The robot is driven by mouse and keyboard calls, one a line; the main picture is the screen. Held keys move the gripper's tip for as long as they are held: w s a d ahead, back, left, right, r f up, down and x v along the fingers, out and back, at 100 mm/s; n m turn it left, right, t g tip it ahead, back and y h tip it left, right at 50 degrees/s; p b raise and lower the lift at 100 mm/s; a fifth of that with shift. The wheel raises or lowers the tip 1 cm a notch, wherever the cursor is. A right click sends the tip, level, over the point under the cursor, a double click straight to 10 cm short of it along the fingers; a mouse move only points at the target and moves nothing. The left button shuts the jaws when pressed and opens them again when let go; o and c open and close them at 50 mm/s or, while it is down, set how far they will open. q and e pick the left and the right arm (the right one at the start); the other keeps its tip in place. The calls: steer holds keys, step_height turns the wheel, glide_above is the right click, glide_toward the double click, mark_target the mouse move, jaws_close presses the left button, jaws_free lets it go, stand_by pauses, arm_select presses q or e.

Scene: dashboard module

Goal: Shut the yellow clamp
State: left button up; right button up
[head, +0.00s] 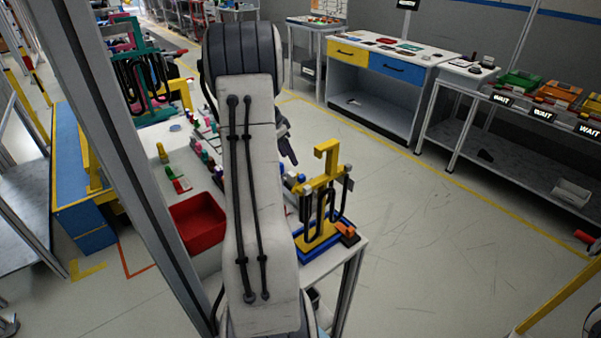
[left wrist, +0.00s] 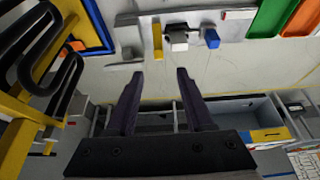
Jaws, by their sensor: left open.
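The yellow clamp (head: 322,185) stands upright on a blue base (head: 322,248) at the table's right corner, with black looped parts hanging on its frame. I cannot tell how far it is closed. In the left wrist view a yellow frame (left wrist: 18,110) with black loops fills the left edge, close to the camera. My left gripper (head: 290,157) is partly hidden behind my arm, just left of the clamp's top and apart from it. Its two dark fingers (left wrist: 160,72) are spread with nothing between them in the left wrist view. My right gripper is not in view.
A red bin (head: 198,222) and several small coloured parts lie on the table left of my arm. A teal frame (head: 128,45) with black loops stands further back. A drawer cabinet (head: 395,90) stands at the back. Open floor lies right of the table.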

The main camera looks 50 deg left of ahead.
mark_target(299, 174)
arm_select(q)
steer(key=p+x, duration=0.1)
steer(key=x, duration=0.8)
steer(key=shift+d, duration=0.1)
jaws_close()
stand_by(1.1)
